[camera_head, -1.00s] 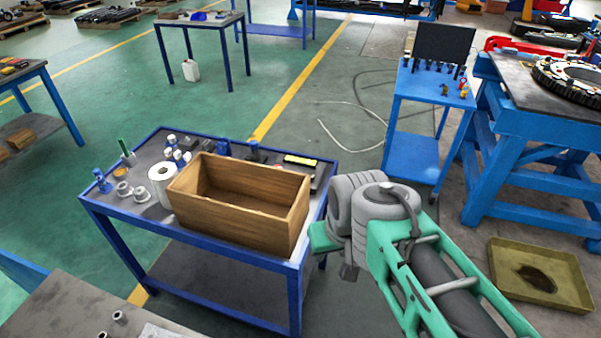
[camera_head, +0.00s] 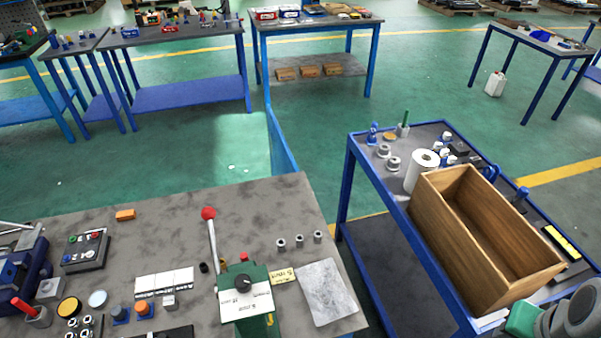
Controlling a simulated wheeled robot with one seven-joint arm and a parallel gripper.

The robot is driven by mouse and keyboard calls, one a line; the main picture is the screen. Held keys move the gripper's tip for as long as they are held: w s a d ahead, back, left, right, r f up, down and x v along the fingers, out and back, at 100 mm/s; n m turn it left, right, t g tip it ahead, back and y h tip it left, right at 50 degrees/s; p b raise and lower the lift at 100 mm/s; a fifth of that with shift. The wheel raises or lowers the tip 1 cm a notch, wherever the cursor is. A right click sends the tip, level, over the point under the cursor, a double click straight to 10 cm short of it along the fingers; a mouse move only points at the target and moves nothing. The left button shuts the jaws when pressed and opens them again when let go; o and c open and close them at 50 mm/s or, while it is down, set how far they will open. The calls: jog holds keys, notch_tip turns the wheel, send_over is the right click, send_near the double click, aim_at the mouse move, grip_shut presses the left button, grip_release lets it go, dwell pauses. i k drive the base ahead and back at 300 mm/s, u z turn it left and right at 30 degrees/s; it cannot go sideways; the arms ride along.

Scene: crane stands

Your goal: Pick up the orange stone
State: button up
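A small orange block, which looks like the orange stone (camera_head: 125,214), lies flat on the grey-topped table (camera_head: 170,222) at the lower left, near its far edge. Bare tabletop surrounds it. Part of my arm shows in the bottom right corner, far to the right of the stone. My gripper itself is not in view, so its state is hidden.
A control box (camera_head: 86,250) stands left of the stone. A green hand press (camera_head: 245,290) with a red-knobbed lever (camera_head: 209,214) rises to its right. Small orange-topped parts (camera_head: 142,308) stand nearer. A wooden box (camera_head: 490,235) sits on the blue trolley (camera_head: 350,165) at right.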

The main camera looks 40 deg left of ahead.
aim_at(130, 214)
jog(key=u, duration=2.8)
